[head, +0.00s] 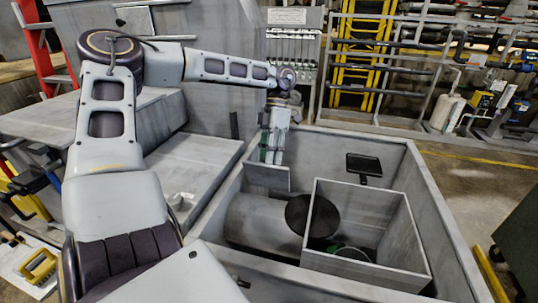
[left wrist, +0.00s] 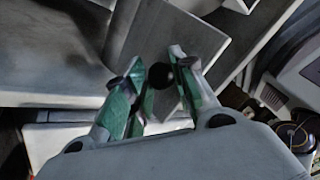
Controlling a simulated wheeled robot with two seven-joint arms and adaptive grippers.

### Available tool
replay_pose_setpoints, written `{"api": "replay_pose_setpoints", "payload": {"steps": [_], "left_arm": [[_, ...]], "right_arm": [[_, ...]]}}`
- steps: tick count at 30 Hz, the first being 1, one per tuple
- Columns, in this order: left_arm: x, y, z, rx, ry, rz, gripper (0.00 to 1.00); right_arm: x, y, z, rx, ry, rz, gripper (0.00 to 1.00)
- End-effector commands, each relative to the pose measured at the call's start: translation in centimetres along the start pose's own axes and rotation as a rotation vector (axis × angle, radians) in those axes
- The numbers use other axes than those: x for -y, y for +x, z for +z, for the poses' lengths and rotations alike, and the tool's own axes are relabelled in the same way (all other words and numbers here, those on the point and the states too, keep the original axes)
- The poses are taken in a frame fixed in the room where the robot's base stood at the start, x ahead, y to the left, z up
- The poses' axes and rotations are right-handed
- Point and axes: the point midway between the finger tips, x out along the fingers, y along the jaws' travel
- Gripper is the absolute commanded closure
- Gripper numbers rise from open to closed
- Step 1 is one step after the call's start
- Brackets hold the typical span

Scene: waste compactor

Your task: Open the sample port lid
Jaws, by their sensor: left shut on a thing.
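My left gripper (head: 272,150) reaches down into the grey bin-like housing (head: 405,165). It also shows in the left wrist view (left wrist: 160,85), where its green-padded fingers are shut on a small black knob (left wrist: 160,75). The knob sits against a flat grey plate, seen in the left wrist view (left wrist: 195,38) and in the head view (head: 267,178) just below the fingers. The plate looks like the sample port lid and stands tilted; I cannot tell its hinge or the opening. The knob is hidden in the head view. My right gripper is in neither view.
A grey cylinder (head: 258,220) lies inside the housing below the plate. A dark round disc (head: 306,214) stands beside an open grey box (head: 400,235). A black square paddle (head: 364,165) is at the inner right. Housing walls surround the arm's end.

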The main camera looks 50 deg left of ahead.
Motion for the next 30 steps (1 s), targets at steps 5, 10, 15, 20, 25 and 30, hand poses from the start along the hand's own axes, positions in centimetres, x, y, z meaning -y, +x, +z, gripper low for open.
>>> {"api": "replay_pose_setpoints", "payload": {"steps": [5,10,15,20,25,30], "left_arm": [[-1.4,0.9,0.8,-0.037,-0.017,-0.032,1.00],[-1.8,0.8,1.2,-0.076,-0.016,-0.071,1.00],[-2.2,0.6,1.6,-0.115,-0.015,-0.109,1.00],[-2.7,0.6,2.0,-0.153,-0.014,-0.146,1.00],[-3.1,0.6,2.5,-0.192,-0.013,-0.184,1.00],[-3.6,0.5,2.9,-0.233,-0.014,-0.223,1.00]], "right_arm": [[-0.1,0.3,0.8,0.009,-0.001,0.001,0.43],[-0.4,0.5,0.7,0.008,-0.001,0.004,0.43],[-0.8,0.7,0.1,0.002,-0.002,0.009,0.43],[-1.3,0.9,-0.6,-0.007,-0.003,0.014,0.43],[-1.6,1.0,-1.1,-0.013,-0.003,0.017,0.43],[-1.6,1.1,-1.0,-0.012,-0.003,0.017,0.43]]}}
